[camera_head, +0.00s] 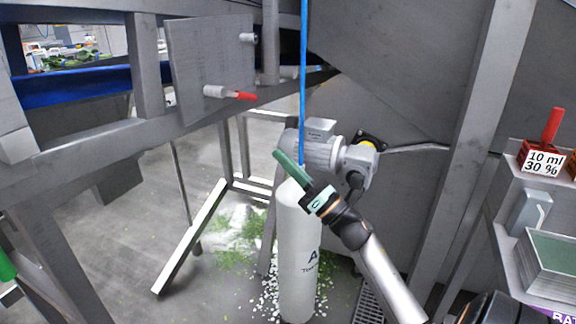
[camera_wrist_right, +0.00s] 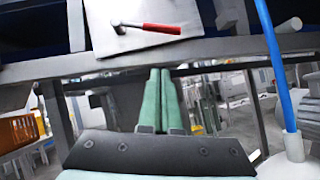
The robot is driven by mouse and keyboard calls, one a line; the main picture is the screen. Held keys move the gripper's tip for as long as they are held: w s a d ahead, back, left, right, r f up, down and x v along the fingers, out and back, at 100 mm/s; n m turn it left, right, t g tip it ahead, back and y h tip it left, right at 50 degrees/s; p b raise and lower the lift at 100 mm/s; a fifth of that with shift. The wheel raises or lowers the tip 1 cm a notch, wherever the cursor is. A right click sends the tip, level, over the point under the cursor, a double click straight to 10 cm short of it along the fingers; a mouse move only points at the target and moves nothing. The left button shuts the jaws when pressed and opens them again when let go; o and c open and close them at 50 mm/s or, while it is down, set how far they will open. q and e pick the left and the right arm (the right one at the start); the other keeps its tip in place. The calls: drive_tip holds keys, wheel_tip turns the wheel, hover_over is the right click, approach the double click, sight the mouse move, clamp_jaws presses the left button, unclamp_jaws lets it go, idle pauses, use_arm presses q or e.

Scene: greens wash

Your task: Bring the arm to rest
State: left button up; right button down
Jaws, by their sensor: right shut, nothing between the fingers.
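My right arm reaches in from the lower right in the head view. Its gripper (camera_head: 284,162) has green fingers that lie together, pointing up and to the left. The gripper is in front of a white upright cylinder (camera_head: 298,255) with a blue hose above it; I cannot tell whether they touch. In the right wrist view the two green fingers (camera_wrist_right: 159,98) are side by side with nothing between them. They point toward a grey panel with a red-handled lever (camera_wrist_right: 160,28).
A grey metal frame (camera_head: 85,170) runs along the left, with the panel (camera_head: 212,60) on it. A motor (camera_head: 325,150) sits behind the cylinder. A shelf at the right holds a red box (camera_head: 541,158) and a green-topped tray (camera_head: 555,252). Green scraps (camera_head: 235,245) litter the floor.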

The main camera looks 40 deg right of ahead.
use_arm(q)
drive_tip(key=shift+r, duration=0.3)
use_arm(e)
drive_tip(key=shift+s+f, duration=0.25)
drive_tip(key=shift+s, duration=0.2)
drive_tip(key=s+a+f+m+g+p, duration=0.1)
drive_tip(key=s+a+f+m+g, duration=0.15)
drive_tip(key=a+m, duration=0.65)
drive_tip(key=s+a+f+m+g+y+p, duration=0.1)
drive_tip(key=s+a+f+m, duration=0.3)
drive_tip(key=a+m, duration=0.55)
drive_tip(key=s+a+f+m+g+p, duration=0.2)
drive_tip(key=s+a+f+m, duration=0.2)
drive_tip(key=a+m, duration=0.55)
use_arm(q)
drive_tip(key=s+a+f+n+g+y+p, duration=0.2)
drive_tip(key=s+f+g+p, duration=0.6)
drive_tip(key=p, duration=1.1)
drive_tip(key=shift+s+a+n+g+y, duration=0.3)
drive_tip(key=shift+s+n+g+y, duration=0.25)
drive_tip(key=shift+n+g+y, duration=0.45)
use_arm(e)
drive_tip(key=s+d+f+m+g+h, duration=0.3)
drive_tip(key=s+f+g, duration=0.5)
drive_tip(key=g, duration=0.1)
drive_tip(key=shift+s+d+f+m, duration=0.15)
drive_tip(key=shift+s+d+m, duration=0.1)
drive_tip(key=shift+s+m, duration=0.15)
